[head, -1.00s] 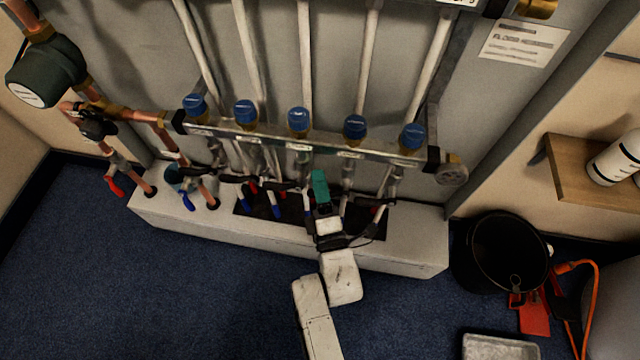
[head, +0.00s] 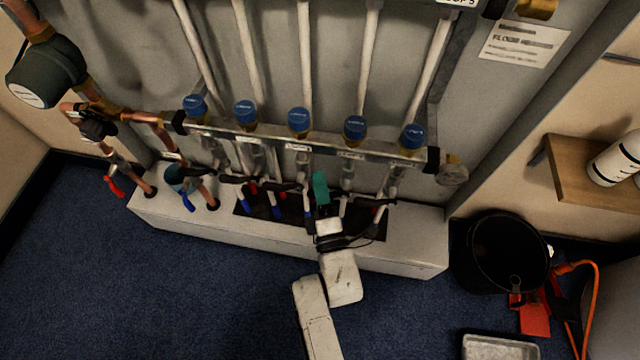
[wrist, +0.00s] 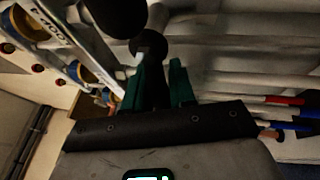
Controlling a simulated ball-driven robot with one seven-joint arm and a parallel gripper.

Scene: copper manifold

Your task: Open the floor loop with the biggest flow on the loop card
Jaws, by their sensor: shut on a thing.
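The manifold rail (head: 325,142) runs across the grey cabinet, with several blue-capped valves (head: 299,118) on top and small labels too small to read. Black levers (head: 240,179) sit on the pipes below the rail. My gripper (head: 320,183) is below the rail, just right of its middle. In the wrist view its green fingers (wrist: 160,82) are closed around a dark part, which looks like a black valve handle; a round black knob (wrist: 148,42) shows just beyond the tips. The fingers hide most of the held part. The loop card (head: 523,42) is at upper right, its text unreadable.
A white plinth (head: 415,240) with pipe openings lies under the manifold. A black bucket (head: 505,255), a red tool (head: 530,315) and a grey tray (head: 498,347) stand at right, near a wooden shelf (head: 590,185). The blue carpet at left is clear.

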